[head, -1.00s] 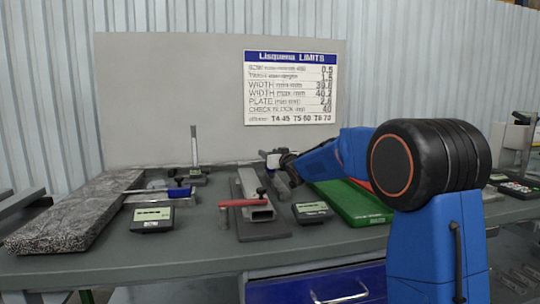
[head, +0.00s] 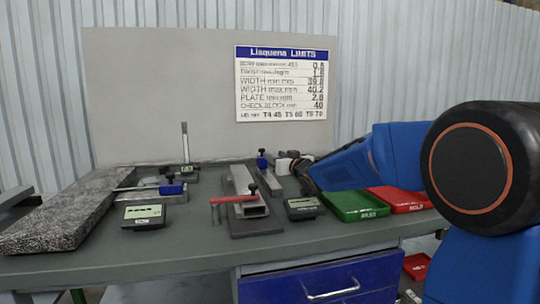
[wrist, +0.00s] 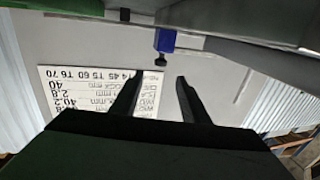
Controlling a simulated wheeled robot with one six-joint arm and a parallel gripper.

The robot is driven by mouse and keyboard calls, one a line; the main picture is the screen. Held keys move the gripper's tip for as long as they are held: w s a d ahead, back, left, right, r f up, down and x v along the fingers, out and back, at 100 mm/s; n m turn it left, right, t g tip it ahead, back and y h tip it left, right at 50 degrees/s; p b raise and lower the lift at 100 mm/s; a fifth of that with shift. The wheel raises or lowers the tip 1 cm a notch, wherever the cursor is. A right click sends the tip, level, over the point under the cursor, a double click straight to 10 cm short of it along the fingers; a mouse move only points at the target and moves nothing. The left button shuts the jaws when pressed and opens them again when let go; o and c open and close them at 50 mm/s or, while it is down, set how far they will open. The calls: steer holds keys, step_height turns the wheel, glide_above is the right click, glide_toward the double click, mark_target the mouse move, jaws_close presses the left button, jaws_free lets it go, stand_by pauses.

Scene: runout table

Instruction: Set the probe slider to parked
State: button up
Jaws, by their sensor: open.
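A small blue slider piece with a black knob (wrist: 165,42) shows at the top middle of the wrist view, beyond my fingertips and apart from them. A blue piece (head: 262,161) on a grey bar stands near the back of the bench in the head view; I cannot tell if it is the same one. Another blue piece (head: 171,188) sits on a thin rod at the left. No label shows which is the probe slider. My gripper (wrist: 155,80) has its two black fingers spread with nothing between them. In the head view it is small and partly hidden near the back of the bench.
A speckled stone slab (head: 65,212) lies at the left. Grey channel stock under a red clamp (head: 235,199), small displays (head: 143,214), a green tray (head: 352,203) and a red tray (head: 400,198) crowd the bench. A limits sign (head: 281,83) hangs behind.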

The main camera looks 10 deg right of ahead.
steer(key=shift+v, duration=2.45)
